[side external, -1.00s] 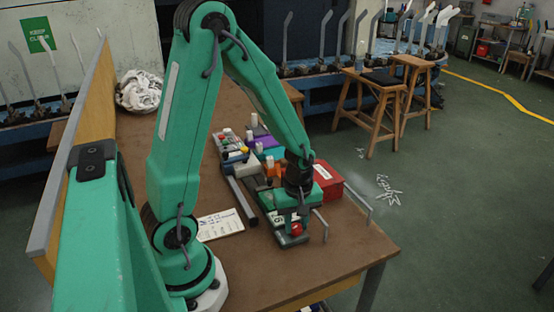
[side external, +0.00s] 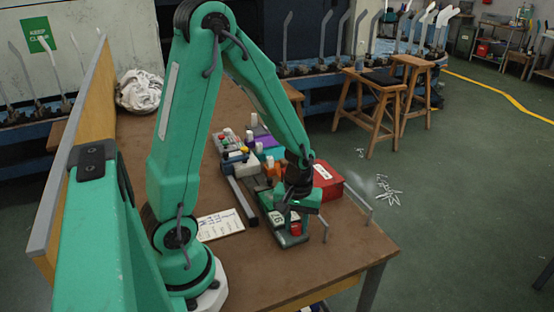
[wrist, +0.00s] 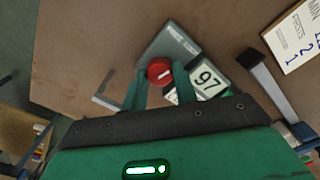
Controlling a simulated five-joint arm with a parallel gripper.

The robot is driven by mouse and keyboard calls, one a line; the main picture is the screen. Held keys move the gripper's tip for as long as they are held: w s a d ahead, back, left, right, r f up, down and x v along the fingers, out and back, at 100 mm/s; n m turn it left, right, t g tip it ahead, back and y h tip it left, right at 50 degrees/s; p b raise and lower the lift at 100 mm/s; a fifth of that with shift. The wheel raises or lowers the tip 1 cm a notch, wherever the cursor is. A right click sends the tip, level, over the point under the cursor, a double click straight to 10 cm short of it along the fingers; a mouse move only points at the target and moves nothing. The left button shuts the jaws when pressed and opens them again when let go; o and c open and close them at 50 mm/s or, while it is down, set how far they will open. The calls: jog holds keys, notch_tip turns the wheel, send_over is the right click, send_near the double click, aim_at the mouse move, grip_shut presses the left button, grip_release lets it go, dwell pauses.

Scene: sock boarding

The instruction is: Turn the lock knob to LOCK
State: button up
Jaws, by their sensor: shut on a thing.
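The red lock knob (wrist: 160,70) has a short white mark on its face and sits on a grey metal plate (wrist: 178,42). My gripper (wrist: 159,78) is shut on the knob, one finger on each side, in the wrist view. In the side external view, my gripper (side external: 298,222) points down over the knob (side external: 296,229) near the table's front right. No LOCK lettering is legible.
A red box (side external: 325,182) stands just behind my gripper. Grey bent rods (side external: 358,204) rise at the table's right edge.

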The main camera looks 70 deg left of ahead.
jog(key=o, duration=1)
jog(key=shift+c, duration=0.2)
jog(key=shift+n, duration=0.4)
